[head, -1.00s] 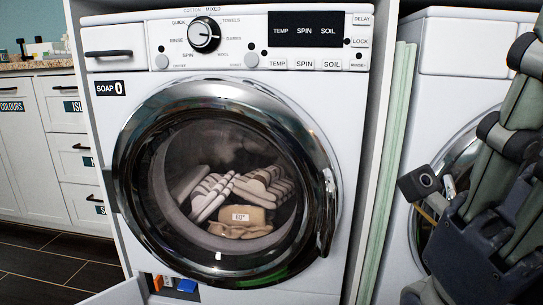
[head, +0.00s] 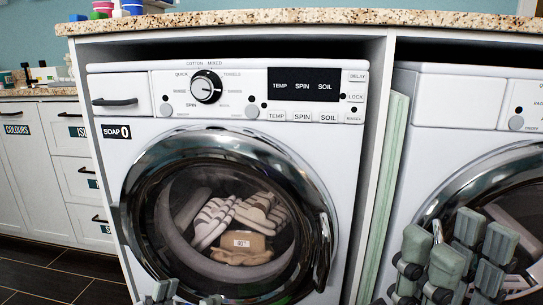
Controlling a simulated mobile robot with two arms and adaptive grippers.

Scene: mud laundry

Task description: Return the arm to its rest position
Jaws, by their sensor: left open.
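My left gripper (head: 187,297) shows only as fingertips at the bottom edge, low in front of the washer door. The tips stand apart with nothing seen between them. My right gripper (head: 456,262) is at the lower right, in front of the second washer. Its grey-green fingers point up and no held thing shows, but their overlap hides how far apart they are. The middle white washer (head: 140,165) has its round door (head: 322,215) closed. Striped and beige laundry (head: 240,220) lies behind the glass.
A speckled countertop (head: 300,20) runs above both washers. The second washer (head: 450,100) stands at the right, with a pale green board (head: 385,180) in the gap. White cabinets (head: 35,175) stand at the left above a dark tiled floor (head: 60,275).

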